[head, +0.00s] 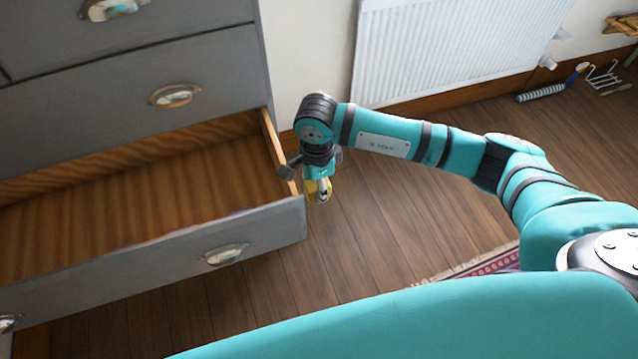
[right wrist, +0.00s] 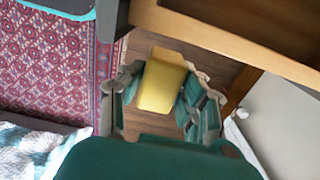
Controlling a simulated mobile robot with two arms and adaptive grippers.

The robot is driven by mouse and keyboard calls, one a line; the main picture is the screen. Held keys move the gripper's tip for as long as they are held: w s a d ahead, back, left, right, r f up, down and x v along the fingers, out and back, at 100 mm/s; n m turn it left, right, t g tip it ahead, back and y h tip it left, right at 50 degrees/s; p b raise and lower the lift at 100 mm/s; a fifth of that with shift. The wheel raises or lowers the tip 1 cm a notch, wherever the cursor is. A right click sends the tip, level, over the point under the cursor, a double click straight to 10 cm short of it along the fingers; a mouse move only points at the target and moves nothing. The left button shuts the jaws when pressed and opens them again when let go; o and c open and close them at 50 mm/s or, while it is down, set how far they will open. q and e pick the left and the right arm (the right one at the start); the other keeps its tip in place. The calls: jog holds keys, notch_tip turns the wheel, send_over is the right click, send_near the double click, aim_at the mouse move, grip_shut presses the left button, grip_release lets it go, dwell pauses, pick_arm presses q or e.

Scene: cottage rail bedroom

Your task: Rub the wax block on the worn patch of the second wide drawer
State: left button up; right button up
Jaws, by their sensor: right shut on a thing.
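A yellow wax block (right wrist: 162,80) is between the fingers of my right gripper (right wrist: 158,95) in the right wrist view. In the head view the right gripper (head: 318,188) is shut on the block (head: 310,187), just outside the right side of the open drawer. This wide grey drawer (head: 255,225) is pulled far out and its wooden inside looks empty. I cannot tell whether the block touches the drawer side (head: 279,150). No worn patch can be made out. My left gripper is out of view.
The grey chest has a closed wide drawer (head: 120,100) above the open one. A white radiator (head: 450,50) is on the wall behind. A red patterned rug (head: 500,262) lies on the floor at lower right. Wooden floor (head: 385,225) is clear right of the drawer.

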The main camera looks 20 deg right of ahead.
jog(key=shift+a, duration=1.1)
dwell(0.3)
jog(key=shift+w+f+b, duration=0.1)
jog(key=shift+w+b, duration=0.25)
jog(key=shift+b, duration=0.3)
jog(key=shift+w+b, duration=1.05)
jog(key=shift+w, duration=0.45)
